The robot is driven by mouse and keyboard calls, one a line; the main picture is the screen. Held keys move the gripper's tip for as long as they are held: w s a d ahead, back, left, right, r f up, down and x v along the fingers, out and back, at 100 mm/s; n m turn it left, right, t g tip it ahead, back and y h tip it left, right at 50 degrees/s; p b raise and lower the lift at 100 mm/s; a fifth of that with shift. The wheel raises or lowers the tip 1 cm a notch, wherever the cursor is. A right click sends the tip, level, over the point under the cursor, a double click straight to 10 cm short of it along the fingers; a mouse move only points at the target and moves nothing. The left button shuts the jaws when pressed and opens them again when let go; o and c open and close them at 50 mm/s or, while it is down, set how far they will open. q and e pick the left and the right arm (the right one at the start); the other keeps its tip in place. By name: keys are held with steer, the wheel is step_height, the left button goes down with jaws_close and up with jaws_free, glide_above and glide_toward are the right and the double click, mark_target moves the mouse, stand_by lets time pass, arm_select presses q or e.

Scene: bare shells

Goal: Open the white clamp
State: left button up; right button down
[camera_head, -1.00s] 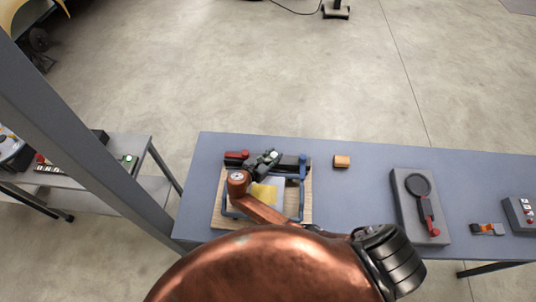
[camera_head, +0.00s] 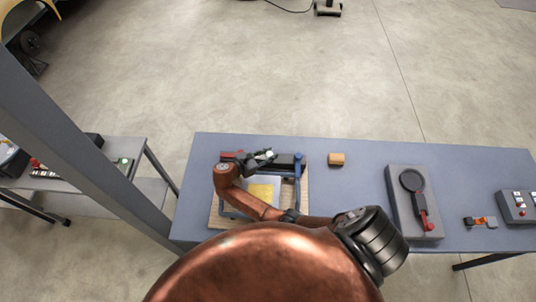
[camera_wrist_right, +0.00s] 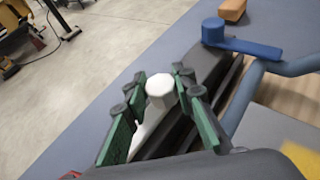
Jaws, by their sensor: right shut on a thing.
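The white clamp shows in the right wrist view as a white faceted knob (camera_wrist_right: 160,86) on a white lever, at the back of a fixture between a red clamp and a blue clamp. My right gripper (camera_wrist_right: 160,92) has its green-padded fingers on both sides of the knob and is shut on it. In the head view this gripper (camera_head: 262,157) lies low over the dark bar, with the white knob just showing at its tip. The gripper and wrist hide most of the clamp's base. My left gripper is in neither view.
The red clamp (camera_head: 229,155) is left of my gripper and the blue clamp (camera_head: 298,162) right. The fixture's wooden board (camera_head: 302,202) stands on the blue-grey table (camera_head: 345,205). A wooden block (camera_head: 336,159) and a grey plate with a dark round part (camera_head: 399,217) are to the right.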

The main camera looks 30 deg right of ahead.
steer(key=c, duration=1.6)
jaws_free()
steer(key=v, duration=1.2)
